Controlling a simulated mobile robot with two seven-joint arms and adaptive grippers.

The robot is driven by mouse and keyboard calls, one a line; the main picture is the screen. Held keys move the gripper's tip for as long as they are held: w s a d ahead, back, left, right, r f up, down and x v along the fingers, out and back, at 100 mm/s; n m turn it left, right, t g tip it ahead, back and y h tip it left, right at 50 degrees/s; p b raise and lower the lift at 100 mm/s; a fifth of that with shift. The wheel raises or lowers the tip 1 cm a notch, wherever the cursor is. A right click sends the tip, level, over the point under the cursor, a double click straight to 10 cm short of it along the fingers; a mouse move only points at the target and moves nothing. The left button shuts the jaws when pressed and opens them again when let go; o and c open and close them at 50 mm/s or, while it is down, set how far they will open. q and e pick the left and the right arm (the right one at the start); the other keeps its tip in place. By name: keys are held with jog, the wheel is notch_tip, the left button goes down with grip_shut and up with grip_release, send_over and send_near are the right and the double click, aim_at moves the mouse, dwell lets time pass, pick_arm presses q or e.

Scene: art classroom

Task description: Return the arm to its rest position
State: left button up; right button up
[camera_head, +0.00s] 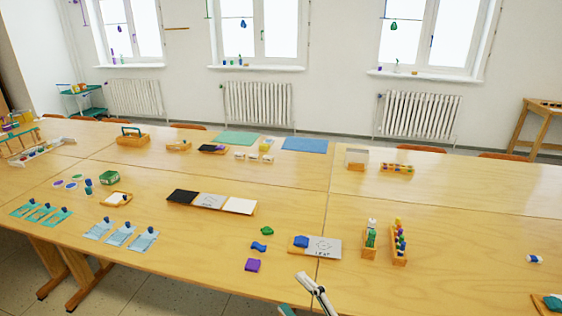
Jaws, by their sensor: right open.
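My right gripper (312,290) shows at the bottom edge, a little right of the middle, as a slim grey-white part with a dark tip and a teal piece beside it. It is open, and nothing shows held in it. The rest of the right arm is cut off by the frame. My left gripper is not in view.
The long wooden table (300,205) fills the middle. Near the gripper are a purple block (252,265), a blue piece (259,246), a green piece (267,231) and two wooden racks with coloured items (399,258) (370,254).

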jog(key=s+d+f+m+g+h, duration=0.1)
jog(key=s+d+f+m+h, duration=0.2)
jog(key=s+d+f+m, duration=0.2)
jog(key=s+d+f+m+g+h, duration=0.2)
jog(key=s+d+f+m, duration=0.3)
jog(key=f, duration=0.6)
jog(key=s+d+f+m+g+h, duration=0.1)
jog(key=s+d+f+m+h, duration=0.4)
jog(key=d+f+m, duration=0.2)
notch_tip(320, 180, down, 2)
jog(key=shift+s+d+f+g, duration=0.15)
jog(key=shift+d+g, duration=0.15)
jog(key=shift+d, duration=0.6)
